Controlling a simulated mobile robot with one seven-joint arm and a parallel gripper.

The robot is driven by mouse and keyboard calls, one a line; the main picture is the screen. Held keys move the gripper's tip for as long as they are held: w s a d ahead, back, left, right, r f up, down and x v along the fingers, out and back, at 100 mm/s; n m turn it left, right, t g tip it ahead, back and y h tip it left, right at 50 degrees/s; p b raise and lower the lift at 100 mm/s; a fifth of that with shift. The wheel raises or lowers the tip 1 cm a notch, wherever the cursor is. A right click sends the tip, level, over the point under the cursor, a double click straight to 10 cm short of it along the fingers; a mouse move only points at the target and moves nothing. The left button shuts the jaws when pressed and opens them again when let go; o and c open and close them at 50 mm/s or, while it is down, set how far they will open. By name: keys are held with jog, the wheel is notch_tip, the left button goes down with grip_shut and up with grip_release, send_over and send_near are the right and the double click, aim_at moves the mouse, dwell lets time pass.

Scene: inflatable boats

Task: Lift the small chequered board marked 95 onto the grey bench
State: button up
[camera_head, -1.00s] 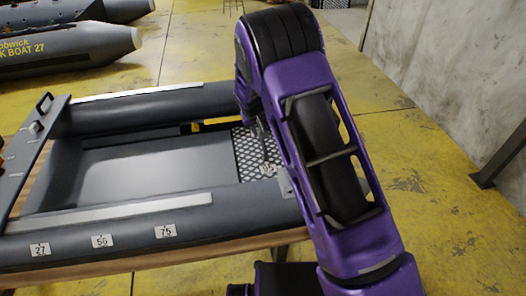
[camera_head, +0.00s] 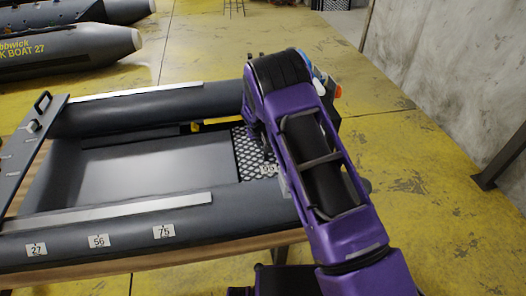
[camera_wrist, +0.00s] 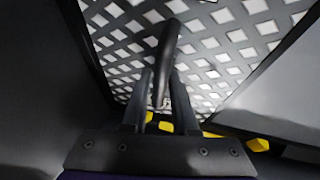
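The small chequered board (camera_head: 243,148), a dark lattice plate with pale diamond gaps, lies at the right end of the boat model; its pale tag (camera_head: 267,170) is hard to read. It fills much of the wrist view (camera_wrist: 230,35), with a dark bar-like handle (camera_wrist: 170,40) standing from it. My gripper (camera_wrist: 161,75) points at the board with the handle between its fingers; slim gaps seem to show beside it, so it looks open. The grey bench seems to be the plank (camera_head: 28,140) across the boat's left end, with a black handle.
The boat's grey tubes (camera_head: 130,227) flank a flat grey floor (camera_head: 150,170). Tags 27, 56 and 75 are on the near tube. A wooden edge shows beneath. Larger boats lie at back left; a wall (camera_head: 440,70) stands right.

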jog(key=shift+c, duration=0.3)
grip_shut()
dwell(0.6)
jog(key=shift+r, duration=0.1)
dwell(0.4)
